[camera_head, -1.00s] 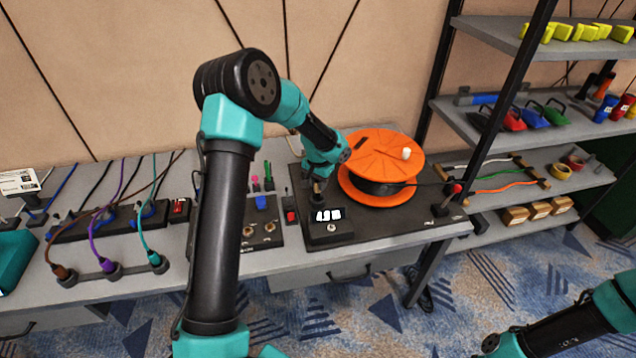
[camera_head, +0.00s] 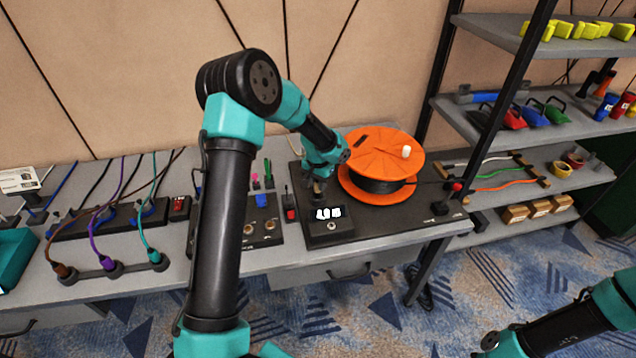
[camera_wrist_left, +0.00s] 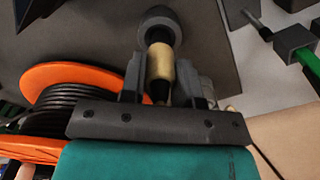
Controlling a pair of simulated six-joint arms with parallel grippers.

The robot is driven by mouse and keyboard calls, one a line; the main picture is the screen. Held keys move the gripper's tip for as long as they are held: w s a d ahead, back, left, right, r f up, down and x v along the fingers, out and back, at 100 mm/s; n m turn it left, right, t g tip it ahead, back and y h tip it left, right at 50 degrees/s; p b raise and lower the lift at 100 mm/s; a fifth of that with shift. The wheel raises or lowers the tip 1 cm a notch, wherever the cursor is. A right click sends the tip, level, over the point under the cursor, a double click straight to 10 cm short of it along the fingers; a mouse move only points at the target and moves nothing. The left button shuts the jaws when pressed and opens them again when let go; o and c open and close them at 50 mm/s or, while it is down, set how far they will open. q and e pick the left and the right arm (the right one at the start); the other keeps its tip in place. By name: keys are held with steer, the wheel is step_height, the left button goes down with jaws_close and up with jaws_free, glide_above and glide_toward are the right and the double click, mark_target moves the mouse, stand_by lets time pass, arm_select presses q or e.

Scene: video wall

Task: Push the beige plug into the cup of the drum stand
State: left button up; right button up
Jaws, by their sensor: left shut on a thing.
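The drum stand is a dark base (camera_head: 420,222) on the bench, carrying an orange drum (camera_head: 378,150) wound with black cable. My left gripper (camera_head: 318,190) is low over the left part of the base, behind the small display box. In the left wrist view the beige plug (camera_wrist_left: 160,62) sits between the two fingers, which are shut on it. Its far end meets the dark round cup (camera_wrist_left: 158,20). The plug looks in line with the cup, but how deep it sits is hard to tell. My right gripper is out of view; only part of that arm shows at lower right.
The display box (camera_head: 330,228) stands just in front of my left gripper. A panel with switches (camera_head: 262,228) lies to its left, and coloured cables with plugs (camera_head: 105,262) lie farther left. A shelf rack (camera_head: 520,145) stands to the right of the bench.

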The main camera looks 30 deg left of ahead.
arm_select(q)
steer(key=shift+f, duration=1)
stand_by(0.8)
steer(key=o, duration=1)
step_height(320, 180, up, 17)
steer(key=shift+r, duration=0.2)
stand_by(0.4)
